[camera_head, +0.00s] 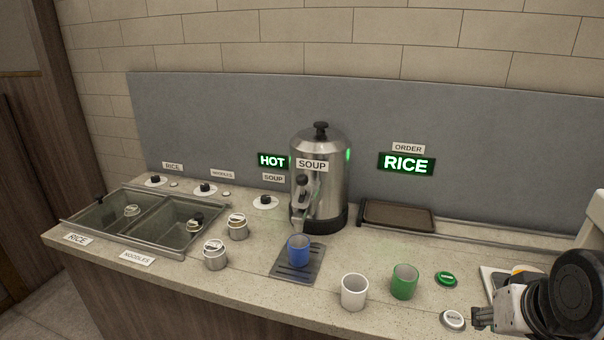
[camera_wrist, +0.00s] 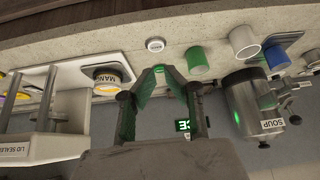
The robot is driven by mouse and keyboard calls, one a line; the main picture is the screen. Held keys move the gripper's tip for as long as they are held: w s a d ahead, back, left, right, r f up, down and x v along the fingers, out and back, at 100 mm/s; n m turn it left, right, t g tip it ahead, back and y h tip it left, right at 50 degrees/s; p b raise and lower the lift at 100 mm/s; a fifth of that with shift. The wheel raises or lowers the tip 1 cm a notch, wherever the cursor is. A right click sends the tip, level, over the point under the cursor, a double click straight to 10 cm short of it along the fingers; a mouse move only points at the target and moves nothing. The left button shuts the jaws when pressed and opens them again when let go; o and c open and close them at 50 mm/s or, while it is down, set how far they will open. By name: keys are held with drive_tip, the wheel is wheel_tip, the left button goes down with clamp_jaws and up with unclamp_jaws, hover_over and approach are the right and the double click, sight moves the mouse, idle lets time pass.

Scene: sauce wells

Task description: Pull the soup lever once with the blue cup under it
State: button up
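The steel soup urn (camera_head: 326,150) stands against the back panel, with a SOUP label and a green light on its side. Its lever (camera_head: 302,182) has a black knob and sits at the front above the spout. The blue cup (camera_head: 298,250) stands upright on the dark drip tray (camera_head: 283,275), below the spout. In the wrist view the urn (camera_wrist: 243,95) and the blue cup (camera_wrist: 277,58) are at the right. My gripper (camera_head: 478,318) is at the lower right, well away from the urn. In the wrist view my gripper (camera_wrist: 172,72) is open and empty.
A white cup (camera_head: 354,292) and a green cup (camera_head: 404,282) stand between my gripper and the drip tray. A green disc (camera_head: 446,279) and a white disc (camera_head: 453,319) lie near my gripper. Two steel canisters (camera_head: 237,228) (camera_head: 214,256) and sunken wells (camera_head: 190,240) are left.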

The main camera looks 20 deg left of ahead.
drive_tip(key=shift+n+g, duration=0.4)
drive_tip(key=shift+g, duration=0.5)
drive_tip(key=w+a+r+p, duration=0.2)
drive_tip(key=w+r, duration=0.1)
drive_tip(key=w+a+r+p, duration=0.1)
drive_tip(key=w+a+r, duration=0.1)
drive_tip(key=w+r, duration=0.1)
drive_tip(key=w+a+r+p, duration=0.2)
drive_tip(key=r, duration=0.2)
drive_tip(key=shift+w+r+p, duration=0.15)
drive_tip(key=shift+w+p, duration=0.2)
drive_tip(key=shift+w, duration=0.05)
clamp_jaws()
drive_tip(key=w+a+r+g+p, duration=0.2)
drive_tip(key=w+a+r+p, duration=0.4)
drive_tip(key=w+a, duration=0.35)
drive_tip(key=w+a+g+p, duration=0.1)
drive_tip(key=w+a+p, duration=0.2)
drive_tip(key=a, duration=0.4)
drive_tip(key=w+a+n+g+p, duration=0.1)
drive_tip(key=w+a+p, duration=0.2)
drive_tip(key=a+p, duration=0.2)
drive_tip(key=w+a+n+g+p, duration=0.1)
drive_tip(key=w+a+p, duration=0.2)
drive_tip(key=a, duration=0.6)
drive_tip(key=shift+w+a+f+g+h+p, duration=0.3)
drive_tip(key=shift+w+a+p, duration=0.1)
drive_tip(key=shift+w, duration=0.1)
drive_tip(key=shift+a+f, duration=0.1)
drive_tip(key=shift+a, duration=0.15)
